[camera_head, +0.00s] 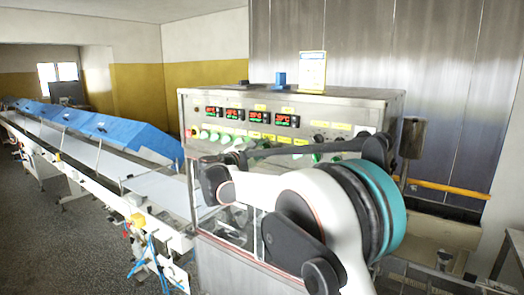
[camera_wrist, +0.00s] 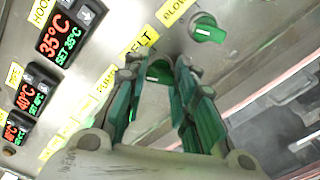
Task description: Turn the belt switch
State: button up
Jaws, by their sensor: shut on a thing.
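The belt switch (camera_wrist: 160,71) is a green rotary knob below a yellow label ending in "ELT" on the grey control panel (camera_wrist: 125,25). In the wrist view my gripper (camera_wrist: 158,66) has its green-padded fingers on either side of this knob and is shut on it. The fingers cover part of the knob, so its pointer angle is hard to read. In the head view the control panel (camera_head: 350,113) is on the machine's front, and my arm hides part of the knob row.
Another green knob (camera_wrist: 207,29) sits right of the fingers under a "BLO..." label. Red and green temperature displays (camera_wrist: 66,33) are at left. In the head view a long conveyor (camera_head: 100,160) with blue covers runs left. A yellow bar (camera_head: 440,188) is at right.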

jog(key=o, duration=1.1)
jog(key=shift+c, duration=0.2)
jog(key=shift+a, duration=0.1)
jog(key=v, duration=1.2)
